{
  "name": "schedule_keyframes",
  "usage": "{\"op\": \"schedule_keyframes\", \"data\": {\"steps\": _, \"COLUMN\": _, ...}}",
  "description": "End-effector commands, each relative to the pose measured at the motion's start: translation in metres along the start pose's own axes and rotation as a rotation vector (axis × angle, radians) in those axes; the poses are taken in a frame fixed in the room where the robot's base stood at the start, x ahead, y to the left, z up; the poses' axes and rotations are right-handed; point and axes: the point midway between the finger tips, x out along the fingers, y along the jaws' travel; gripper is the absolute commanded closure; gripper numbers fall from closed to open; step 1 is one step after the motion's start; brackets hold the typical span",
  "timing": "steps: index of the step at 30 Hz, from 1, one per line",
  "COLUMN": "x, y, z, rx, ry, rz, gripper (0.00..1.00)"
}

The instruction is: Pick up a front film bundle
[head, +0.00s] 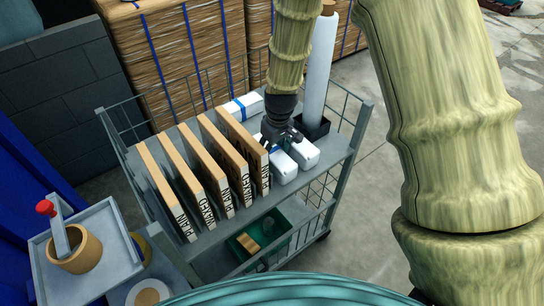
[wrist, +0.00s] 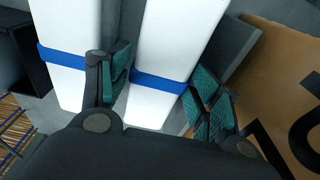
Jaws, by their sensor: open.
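Two white front film bundles with blue bands lie side by side on the cart's top shelf: a left one (head: 284,170) and a right one (head: 305,153). My gripper (head: 278,141) is over their rear part, pointing down, and hides some of the left one. In the wrist view my open gripper (wrist: 158,88) has its fingers either side of the bundle nearest the carton (wrist: 172,45). One finger is in the gap beside the other bundle (wrist: 70,30). I cannot tell whether the fingers touch the bundle.
Several upright labelled cartons (head: 212,168) stand left of the bundles on the grey cart (head: 222,236). Another white bundle (head: 243,106) lies behind. A tall white roll (head: 320,68) stands at the back right in a black holder. A green bin (head: 284,250) is on the lower shelf.

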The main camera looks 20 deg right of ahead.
Motion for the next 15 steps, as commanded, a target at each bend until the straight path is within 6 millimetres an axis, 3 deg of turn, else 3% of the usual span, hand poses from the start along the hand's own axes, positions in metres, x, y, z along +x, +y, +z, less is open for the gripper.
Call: {"op": "schedule_keyframes", "data": {"steps": 15, "x": 0.039, "y": -0.001, "z": -0.003, "rx": 0.0, "ry": 0.0, "rz": -0.001, "gripper": 0.37}}
